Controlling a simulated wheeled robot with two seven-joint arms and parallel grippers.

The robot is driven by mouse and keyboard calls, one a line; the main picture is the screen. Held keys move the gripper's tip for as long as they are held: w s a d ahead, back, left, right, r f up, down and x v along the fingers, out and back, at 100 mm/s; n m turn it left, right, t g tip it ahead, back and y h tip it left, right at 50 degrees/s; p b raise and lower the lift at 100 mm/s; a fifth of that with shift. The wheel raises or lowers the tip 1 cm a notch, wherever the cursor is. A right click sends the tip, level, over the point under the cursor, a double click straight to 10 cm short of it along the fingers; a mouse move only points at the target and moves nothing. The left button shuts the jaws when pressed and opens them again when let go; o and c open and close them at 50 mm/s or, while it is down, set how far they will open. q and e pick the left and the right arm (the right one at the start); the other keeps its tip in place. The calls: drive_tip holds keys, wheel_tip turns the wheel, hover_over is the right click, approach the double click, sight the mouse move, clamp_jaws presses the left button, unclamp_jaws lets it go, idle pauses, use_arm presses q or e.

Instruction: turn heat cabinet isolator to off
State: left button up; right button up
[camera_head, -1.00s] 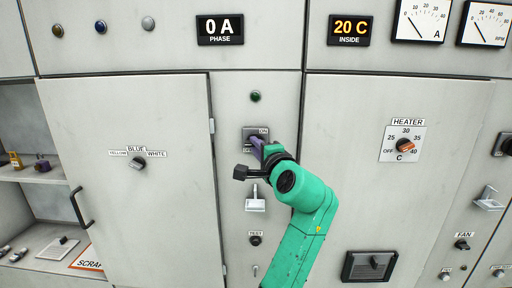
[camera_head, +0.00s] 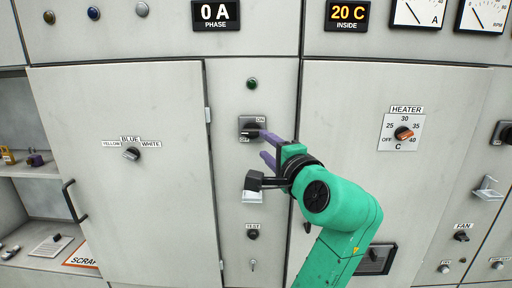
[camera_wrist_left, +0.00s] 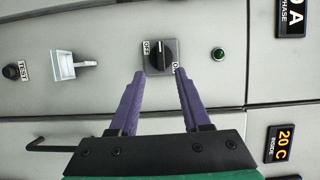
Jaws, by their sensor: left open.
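The isolator switch is a black rotary knob (camera_head: 252,131) on a grey plate with ON at its upper right and OFF at its lower left. In the head view the knob's bar lies roughly level. It also shows in the left wrist view (camera_wrist_left: 160,54), with its bar upright in that picture between the two labels. My left gripper (camera_head: 264,146) is open, its purple fingers just right of and below the knob. In the left wrist view the fingertips (camera_wrist_left: 160,72) are spread on either side of the plate's near edge, with nothing between them. My right gripper is out of view.
A green lamp (camera_head: 252,84) sits above the switch. A white bracket (camera_head: 252,197) and the TEST knob (camera_head: 253,234) are below it. The HEATER dial (camera_head: 403,133) is to the right, the colour selector (camera_head: 132,154) to the left. The panel around the switch is flat.

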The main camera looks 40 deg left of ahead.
use_arm(q)
drive_tip(key=b+v, duration=0.1)
drive_tip(key=v, duration=0.4)
drive_tip(key=shift+s+d, duration=0.15)
drive_tip(key=shift+d, duration=0.1)
